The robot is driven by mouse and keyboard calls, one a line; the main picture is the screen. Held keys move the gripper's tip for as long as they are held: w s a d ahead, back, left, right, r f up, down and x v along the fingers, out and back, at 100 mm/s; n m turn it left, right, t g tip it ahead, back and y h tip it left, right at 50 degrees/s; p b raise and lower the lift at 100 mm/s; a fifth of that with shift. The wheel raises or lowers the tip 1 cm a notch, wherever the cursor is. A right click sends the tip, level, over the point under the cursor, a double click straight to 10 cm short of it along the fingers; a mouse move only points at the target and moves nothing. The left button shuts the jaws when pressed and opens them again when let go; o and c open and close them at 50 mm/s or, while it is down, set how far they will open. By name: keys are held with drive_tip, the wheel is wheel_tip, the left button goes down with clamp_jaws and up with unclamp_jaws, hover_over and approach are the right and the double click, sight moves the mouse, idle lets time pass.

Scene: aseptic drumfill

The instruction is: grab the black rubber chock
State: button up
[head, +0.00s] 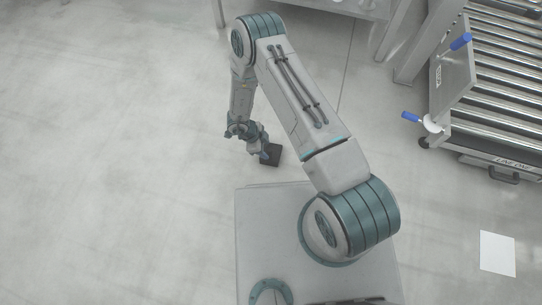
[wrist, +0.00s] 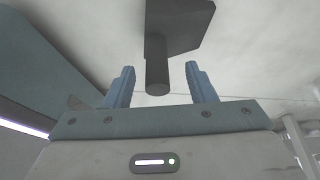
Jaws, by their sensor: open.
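The black rubber chock (wrist: 185,28) shows at the top of the wrist view as a dark block with a round, post-like part (wrist: 157,75) reaching toward me. My gripper (wrist: 162,82) is open, with its two blue fingers apart. The post-like part appears between the fingertips in the picture, with a gap on both sides. In the head view the chock (head: 271,154) is a small dark block on the pale floor, just beyond my base. My gripper (head: 262,151) is right beside it there, and my wrist partly hides that area.
A roller conveyor (head: 505,80) with blue-handled parts stands at the upper right. Metal table legs (head: 388,30) stand at the top. A white sheet (head: 497,253) lies on the floor at the lower right. The floor on the left is clear.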

sight(271, 154)
drive_tip(key=shift+s+b+x, duration=0.1)
drive_tip(key=shift+b+x, duration=0.75)
drive_tip(key=shift+x, duration=0.65)
drive_tip(key=shift+s+b+x, duration=0.15)
drive_tip(key=shift+b+x, duration=0.65)
drive_tip(key=shift+x, duration=0.7)
drive_tip(key=shift+d+r, duration=0.1)
drive_tip(key=shift+d, duration=0.1)
clamp_jaws()
